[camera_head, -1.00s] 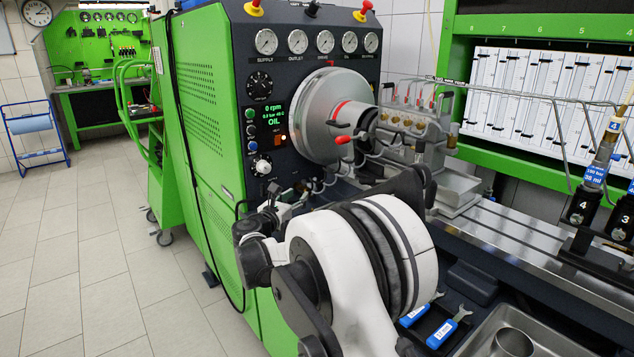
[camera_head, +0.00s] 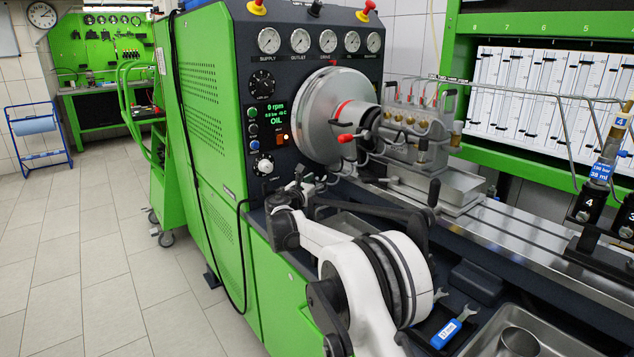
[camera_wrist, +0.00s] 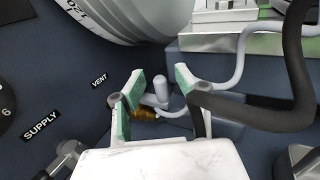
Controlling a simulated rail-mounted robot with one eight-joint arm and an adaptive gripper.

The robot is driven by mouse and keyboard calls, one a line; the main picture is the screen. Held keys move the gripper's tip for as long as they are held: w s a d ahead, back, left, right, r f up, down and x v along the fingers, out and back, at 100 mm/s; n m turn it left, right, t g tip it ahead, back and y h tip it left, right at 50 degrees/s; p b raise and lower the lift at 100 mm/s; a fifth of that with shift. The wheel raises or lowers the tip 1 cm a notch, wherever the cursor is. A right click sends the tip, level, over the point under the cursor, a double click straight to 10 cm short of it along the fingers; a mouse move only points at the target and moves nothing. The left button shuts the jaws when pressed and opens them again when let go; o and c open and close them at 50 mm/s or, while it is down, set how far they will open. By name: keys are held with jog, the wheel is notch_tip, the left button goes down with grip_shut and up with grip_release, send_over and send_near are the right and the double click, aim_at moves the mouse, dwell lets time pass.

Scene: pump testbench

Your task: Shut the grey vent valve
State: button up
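The grey vent valve shows in the wrist view as a grey upright handle (camera_wrist: 161,90) with a brass-coloured body (camera_wrist: 146,113) below it. A VENT label (camera_wrist: 99,80) is on the dark panel to its left. My gripper (camera_wrist: 159,74) is open, with a green-padded finger on either side of the grey handle. I see a gap on both sides, so the pads do not seem to touch it. In the head view my gripper (camera_head: 304,184) is small, low at the front panel, and the valve cannot be made out clearly there.
A SUPPLY label (camera_wrist: 40,125) and another metal valve (camera_wrist: 67,157) are at lower left in the wrist view. A thick dark bar (camera_wrist: 260,117) runs close to the right finger. The large round drum (camera_wrist: 140,18) is just above. Thin grey pipes pass behind.

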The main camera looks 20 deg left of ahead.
jog(key=shift+w, duration=0.25)
grip_shut()
dwell(0.3)
